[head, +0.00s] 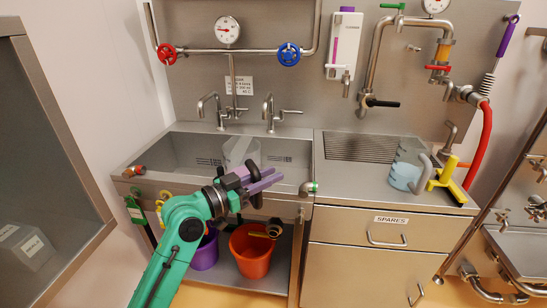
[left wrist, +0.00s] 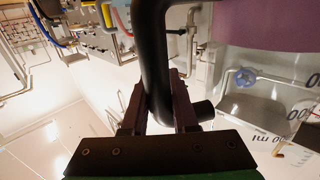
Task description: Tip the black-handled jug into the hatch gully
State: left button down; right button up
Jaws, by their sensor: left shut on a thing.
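A clear jug (head: 240,152) shows in the head view in front of the sink basin, partly behind my left gripper (head: 262,182). In the left wrist view the jug's clear wall (left wrist: 285,105) carries dark volume marks, and a purple area fills the top right. Its black handle (left wrist: 153,55) passes between the fingers of my left gripper (left wrist: 160,100), which is shut on it. The jug is held over the front of the sink (head: 185,150). I cannot tell which part is the hatch gully. My right gripper is not in view.
A light blue jug (head: 405,172) with a grey handle stands on the right counter beside a yellow stand (head: 448,180). Two taps rise behind the basin. An orange bucket (head: 250,255) and a purple bucket (head: 204,252) stand below. A grey cabinet (head: 45,150) is at left.

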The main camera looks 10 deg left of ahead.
pick_arm(q)
jog(key=s+a+f+n+t+y, duration=0.2)
jog(key=s+f+n+y, duration=0.2)
jog(key=s+f, duration=0.5)
jog(key=s+a+f+n+t+y, duration=0.1)
jog(key=s+f+n+t+y, duration=0.1)
jog(key=s+f+y, duration=0.5)
notch_tip(320, 180, down, 6)
jog(key=shift+s+a+r+n+y, duration=0.3)
jog(key=shift+s+a+n, duration=0.1)
jog(key=shift+s+n, duration=0.6)
jog(key=shift+s, duration=0.1)
jog(key=shift+d+f, duration=0.1)
